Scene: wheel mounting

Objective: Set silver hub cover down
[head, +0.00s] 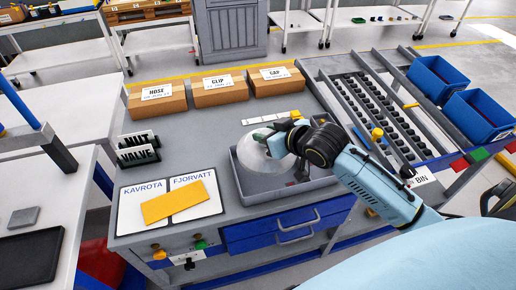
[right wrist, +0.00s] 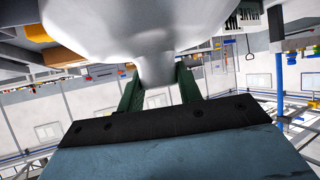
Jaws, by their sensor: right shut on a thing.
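The silver hub cover (head: 262,178) is a pale, shiny dome over the grey tray (head: 305,191) on the workbench. My right gripper (head: 268,137) reaches it from the right and is shut on its upper part. In the right wrist view, the two green fingers hold a narrow stub of the cover (right wrist: 155,35), which fills the top of the picture. I cannot tell whether the cover touches the tray floor. My left gripper is not in view.
Three cardboard boxes labelled HOSE (head: 157,99), CLIP (head: 218,91) and CAP (head: 275,79) stand behind. A yellow piece (head: 172,203) lies on white label sheets left of the tray. A roller rack (head: 365,105) and blue bins (head: 437,78) are at right.

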